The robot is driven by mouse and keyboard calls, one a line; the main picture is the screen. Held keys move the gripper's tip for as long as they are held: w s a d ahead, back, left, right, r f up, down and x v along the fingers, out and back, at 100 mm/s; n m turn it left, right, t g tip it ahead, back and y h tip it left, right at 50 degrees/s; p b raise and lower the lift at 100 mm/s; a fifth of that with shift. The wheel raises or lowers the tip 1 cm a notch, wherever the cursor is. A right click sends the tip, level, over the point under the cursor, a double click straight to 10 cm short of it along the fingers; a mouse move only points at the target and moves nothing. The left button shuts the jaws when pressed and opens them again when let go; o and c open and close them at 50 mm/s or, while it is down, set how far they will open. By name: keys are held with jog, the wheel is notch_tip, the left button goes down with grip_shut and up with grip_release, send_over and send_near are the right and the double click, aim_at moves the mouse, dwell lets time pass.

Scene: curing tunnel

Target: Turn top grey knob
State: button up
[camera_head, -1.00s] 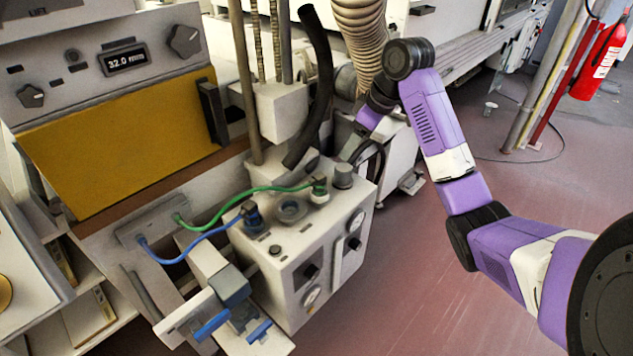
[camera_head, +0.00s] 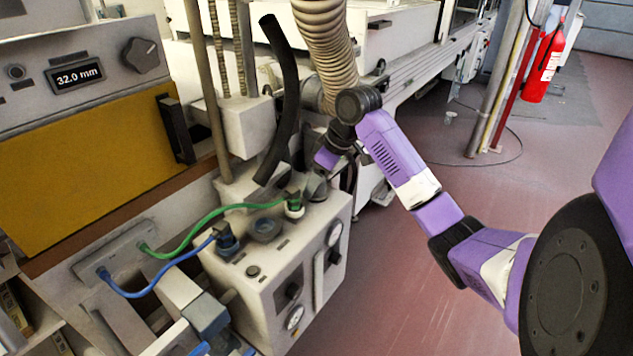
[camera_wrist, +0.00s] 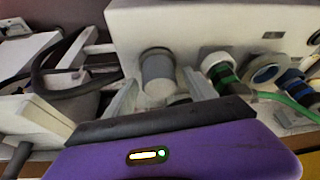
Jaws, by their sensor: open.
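The grey knob (camera_head: 317,187) is a short upright cylinder on the top of the white control box (camera_head: 235,282), at its far right corner. In the wrist view the knob (camera_wrist: 158,72) shows in the middle, with its round end clear. My gripper (camera_wrist: 160,80) is open, with one pale finger on each side of the knob. I cannot tell whether the fingers touch it. In the head view my gripper (camera_head: 322,171) is close by the knob and mostly hidden behind my wrist.
A black hose (camera_head: 284,105) rises just behind the knob. A panel with a 32.0 mm display (camera_head: 75,77) stands left.

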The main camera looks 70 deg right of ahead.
jog(key=shift+c, duration=0.4)
jog(key=c, duration=1.3)
jog(key=shift+a+p, duration=0.1)
jog(key=shift+p, duration=0.25)
